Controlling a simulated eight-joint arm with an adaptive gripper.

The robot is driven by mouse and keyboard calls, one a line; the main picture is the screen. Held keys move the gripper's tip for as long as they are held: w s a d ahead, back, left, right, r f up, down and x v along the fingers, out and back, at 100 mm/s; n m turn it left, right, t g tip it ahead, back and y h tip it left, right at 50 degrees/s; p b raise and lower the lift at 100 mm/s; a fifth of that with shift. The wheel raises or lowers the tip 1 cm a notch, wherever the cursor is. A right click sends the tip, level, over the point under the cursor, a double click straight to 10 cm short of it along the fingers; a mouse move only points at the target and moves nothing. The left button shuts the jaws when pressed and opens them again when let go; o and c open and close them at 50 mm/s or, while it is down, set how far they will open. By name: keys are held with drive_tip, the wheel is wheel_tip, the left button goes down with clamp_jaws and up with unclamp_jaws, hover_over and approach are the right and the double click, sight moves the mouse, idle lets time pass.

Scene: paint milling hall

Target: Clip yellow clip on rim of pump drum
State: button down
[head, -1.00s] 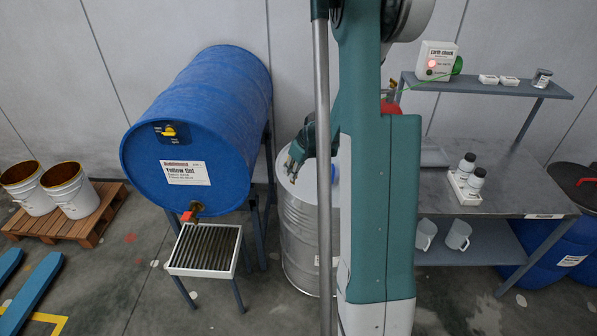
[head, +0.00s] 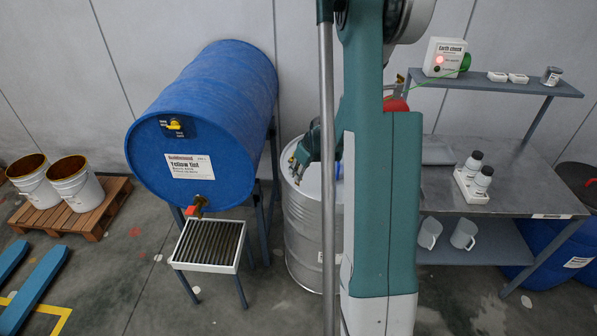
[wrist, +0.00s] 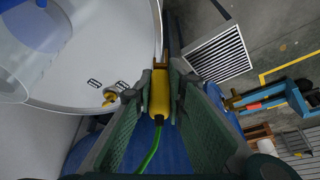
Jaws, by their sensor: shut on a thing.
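The pump drum (head: 308,235) is a silver steel drum standing behind my arm, partly hidden by it. Its pale lid (wrist: 110,55) fills the upper left of the wrist view. My gripper (head: 295,168) is at the drum's left rim in the head view. In the wrist view my gripper (wrist: 161,95) is shut on the yellow clip (wrist: 160,93), from which a green cable (wrist: 149,150) trails. The clip's far end lies along the lid's rim edge. I cannot tell whether its jaws grip the rim.
A blue Yellow Tint drum (head: 205,120) lies on a stand at left, with a grated tray (head: 210,246) below its tap. A translucent vessel (wrist: 35,50) stands over the lid. The earth check box (head: 443,57), showing a red light, is on the shelf at right.

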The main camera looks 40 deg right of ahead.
sight(296, 189)
drive_tip(key=shift+f, duration=0.85)
drive_tip(key=shift+f+b, duration=0.85)
drive_tip(key=shift+b, duration=0.8)
idle(1.2)
drive_tip(key=shift+f+b, duration=1.65)
drive_tip(key=shift+f, duration=0.35)
idle(0.5)
drive_tip(key=c, duration=2.3)
unclamp_jaws()
drive_tip(key=shift+o, duration=0.2)
drive_tip(key=shift+r, duration=0.15)
drive_tip(key=v, duration=1.1)
drive_tip(key=shift+s+r, duration=0.15)
drive_tip(key=shift+r, duration=0.25)
